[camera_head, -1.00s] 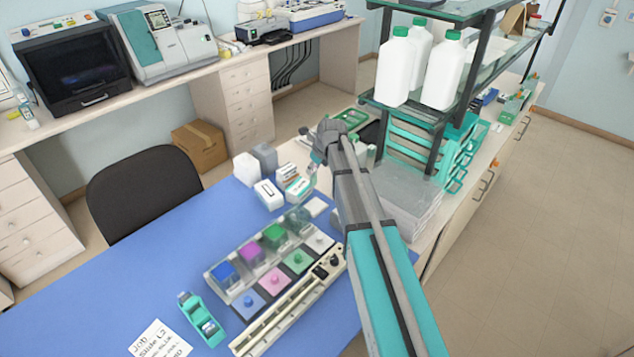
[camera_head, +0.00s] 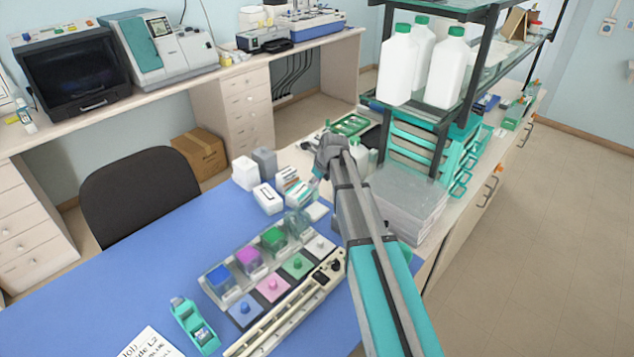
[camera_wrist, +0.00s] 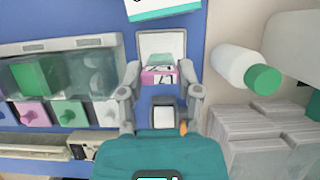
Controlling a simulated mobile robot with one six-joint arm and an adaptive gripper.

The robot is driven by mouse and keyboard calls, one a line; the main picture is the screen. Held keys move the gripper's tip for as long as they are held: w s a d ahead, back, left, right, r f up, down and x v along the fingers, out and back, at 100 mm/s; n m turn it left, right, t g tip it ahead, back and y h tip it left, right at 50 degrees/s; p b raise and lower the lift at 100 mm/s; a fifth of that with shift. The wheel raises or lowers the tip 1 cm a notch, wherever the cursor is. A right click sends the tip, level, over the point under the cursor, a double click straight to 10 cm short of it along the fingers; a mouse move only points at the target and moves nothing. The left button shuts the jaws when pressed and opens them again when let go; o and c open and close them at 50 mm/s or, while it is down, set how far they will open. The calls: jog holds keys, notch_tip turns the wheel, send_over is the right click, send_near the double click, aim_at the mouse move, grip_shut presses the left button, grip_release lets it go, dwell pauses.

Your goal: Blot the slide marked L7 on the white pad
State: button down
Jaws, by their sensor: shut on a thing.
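My gripper (camera_wrist: 160,92) is shut on a slide (camera_wrist: 159,76) with a pink label end. The label carries a dark mark that appears upside down and is hard to read. The slide's clear end points away from my gripper and overlaps the white pad (camera_wrist: 163,44) in the wrist view. I cannot tell whether slide and pad touch. The pad lies on the blue mat and also shows in the head view (camera_head: 317,211), beside my arm. In the head view my wrist hides most of the gripper, and the slide cannot be made out.
A shelf (camera_head: 410,108) with large bottles rises behind. The mat's left side (camera_head: 90,300) is clear.

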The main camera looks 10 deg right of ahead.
aim_at(316, 191)
jog(key=shift+f, duration=0.2)
jog(key=shift+f+b, duration=1.75)
jog(key=shift+b, duration=0.2)
jog(key=shift+f+b, duration=0.55)
dwell(2.5)
jog(key=shift+r, duration=0.1)
dwell(0.7)
jog(key=shift+r+p, duration=2.95)
jog(key=shift+p, duration=0.1)
